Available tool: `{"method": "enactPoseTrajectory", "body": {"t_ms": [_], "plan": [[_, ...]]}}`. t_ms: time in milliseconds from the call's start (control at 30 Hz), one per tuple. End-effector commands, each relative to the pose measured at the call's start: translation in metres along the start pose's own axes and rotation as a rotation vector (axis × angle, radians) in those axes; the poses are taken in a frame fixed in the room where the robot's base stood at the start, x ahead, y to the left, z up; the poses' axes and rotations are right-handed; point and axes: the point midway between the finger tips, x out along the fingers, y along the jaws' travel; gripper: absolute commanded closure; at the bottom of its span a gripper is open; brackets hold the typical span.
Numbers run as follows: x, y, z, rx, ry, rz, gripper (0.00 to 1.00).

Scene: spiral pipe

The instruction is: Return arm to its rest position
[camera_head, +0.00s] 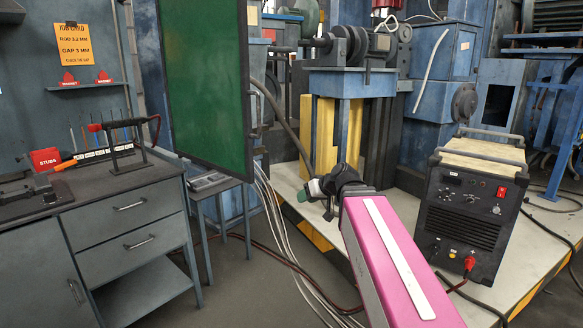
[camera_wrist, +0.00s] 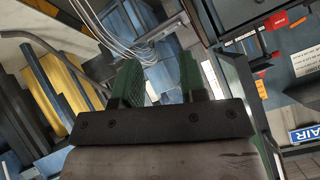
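My pink arm link (camera_head: 385,255) reaches up from the bottom right of the head view to the middle. It ends in a dark joint with a small pale and green end part beside it. In the wrist view my gripper (camera_wrist: 162,82) shows two green fingers standing apart above a dark plate. Nothing is held between them, and the gap shows background. The gripper is in the air, and I see it touching nothing.
A workbench (camera_head: 130,208) with drawers and tools stands at left. A green panel (camera_head: 208,80) hangs near the middle. A black welding machine (camera_head: 468,205) stands on a pale platform at right. Cables (camera_head: 285,220) run below the panel. Blue machinery and yellow columns (camera_head: 322,130) stand behind.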

Motion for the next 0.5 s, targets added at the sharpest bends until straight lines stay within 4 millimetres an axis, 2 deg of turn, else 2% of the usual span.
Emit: {"method": "enactPoseTrajectory", "body": {"t_ms": [33, 200, 500], "plan": [[0.009, 0.011, 0.019, 0.032, -0.046, 0.023, 0.61], [0.032, 0.044, 0.079, 0.138, -0.192, 0.114, 0.61], [0.054, 0.092, 0.190, 0.310, -0.439, 0.300, 0.61]]}}
